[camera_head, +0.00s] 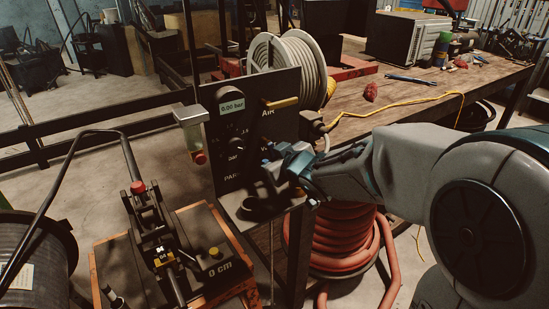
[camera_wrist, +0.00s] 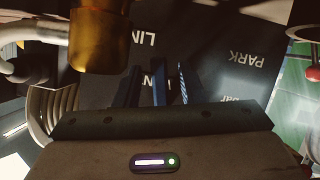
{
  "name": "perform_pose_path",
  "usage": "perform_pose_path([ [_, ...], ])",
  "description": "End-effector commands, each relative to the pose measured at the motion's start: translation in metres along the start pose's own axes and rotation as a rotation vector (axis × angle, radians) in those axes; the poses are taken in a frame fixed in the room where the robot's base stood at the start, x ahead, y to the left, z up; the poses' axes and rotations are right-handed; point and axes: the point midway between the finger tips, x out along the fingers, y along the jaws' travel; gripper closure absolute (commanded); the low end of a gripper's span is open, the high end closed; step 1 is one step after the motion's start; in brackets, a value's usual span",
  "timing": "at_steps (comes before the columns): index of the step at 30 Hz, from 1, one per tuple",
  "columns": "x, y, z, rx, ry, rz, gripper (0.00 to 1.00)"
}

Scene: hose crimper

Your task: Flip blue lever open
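The dark control panel (camera_head: 258,125) stands upright left of my arm, with the words AIR and PARK on its face. My gripper (camera_head: 275,165) is at the panel's lower middle, in front of its face. In the wrist view the two dark fingers of my gripper (camera_wrist: 158,78) point at the panel and stand apart. A narrow blue piece, seemingly the blue lever (camera_wrist: 158,88), shows between them, with small gaps on both sides. In the head view my gripper hides most of the lever's place, so its angle cannot be told.
A gauge reads 0.00 bar (camera_head: 231,106). A brass cylinder (camera_wrist: 100,35) is close to my gripper in the wrist view. The crimper (camera_head: 160,240) stands lower left; a red hose coil (camera_head: 335,240) lies below my arm.

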Motion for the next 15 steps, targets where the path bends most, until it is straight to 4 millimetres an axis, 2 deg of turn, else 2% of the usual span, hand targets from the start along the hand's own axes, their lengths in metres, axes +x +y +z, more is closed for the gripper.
perform_pose_path([
  [1, -0.0001, 0.0000, 0.0000, 0.000, 0.000, 0.000, 0.64],
  [2, -0.0001, 0.0000, 0.0001, 0.000, 0.000, 0.000, 0.69],
  [5, -0.0002, -0.0001, 0.0002, 0.000, 0.000, 0.000, 0.97],
  [6, -0.0002, -0.0001, 0.0002, 0.000, 0.000, 0.000, 1.00],
  [15, -0.0015, -0.0002, -0.0025, 0.034, -0.005, -0.015, 1.00],
])
